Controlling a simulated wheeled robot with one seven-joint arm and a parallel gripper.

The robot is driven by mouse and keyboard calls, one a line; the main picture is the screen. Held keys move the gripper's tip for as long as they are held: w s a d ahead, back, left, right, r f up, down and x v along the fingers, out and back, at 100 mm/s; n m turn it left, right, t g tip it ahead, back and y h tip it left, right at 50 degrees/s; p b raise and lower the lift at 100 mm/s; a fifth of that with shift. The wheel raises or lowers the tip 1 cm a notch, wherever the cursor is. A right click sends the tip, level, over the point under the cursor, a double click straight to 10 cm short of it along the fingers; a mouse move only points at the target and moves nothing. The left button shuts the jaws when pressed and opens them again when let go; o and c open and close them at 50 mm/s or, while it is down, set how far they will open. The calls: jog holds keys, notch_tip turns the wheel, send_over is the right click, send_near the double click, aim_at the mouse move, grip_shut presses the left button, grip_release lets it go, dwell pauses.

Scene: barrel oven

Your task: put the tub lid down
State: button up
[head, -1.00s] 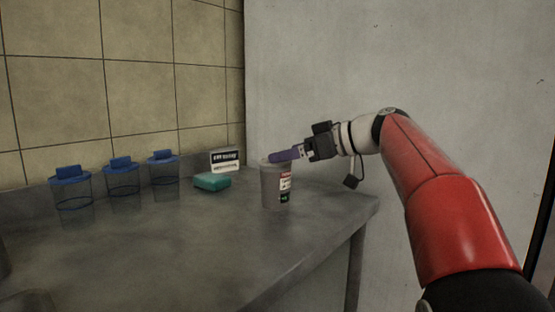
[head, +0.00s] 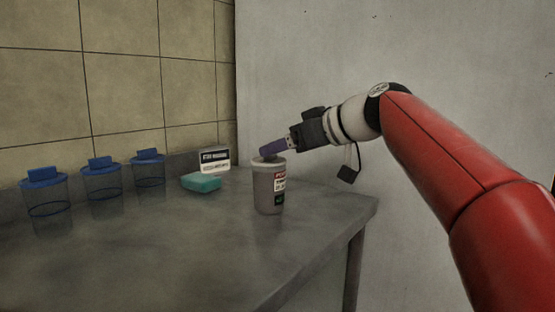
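A grey tub (head: 267,190) with a pale rim and a red, white and dark label stands upright on the metal counter. My gripper (head: 265,153) comes in from the right, with its purple fingers sloping down to the left over the tub's top. A small dark piece (head: 267,159) shows just under the fingertips at the tub's mouth. I cannot tell whether it is part of the lid, or whether the fingers grip it. The fingers are seen side-on, so their gap is hidden. No separate lid can be made out on the counter.
Three clear jars with blue lids (head: 45,198) stand along the tiled wall at left. A teal block (head: 201,182) and a black-and-white sign (head: 214,160) are behind the tub, to its left. The counter (head: 170,240) is clear in front; its right edge is near the tub.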

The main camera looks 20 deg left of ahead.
aim_at(272, 161)
jog(key=x, duration=0.5)
jog(key=shift+a+p, duration=0.1)
jog(key=shift+p, duration=0.2)
jog(key=shift+c, duration=0.5)
jog(key=c, duration=1.5)
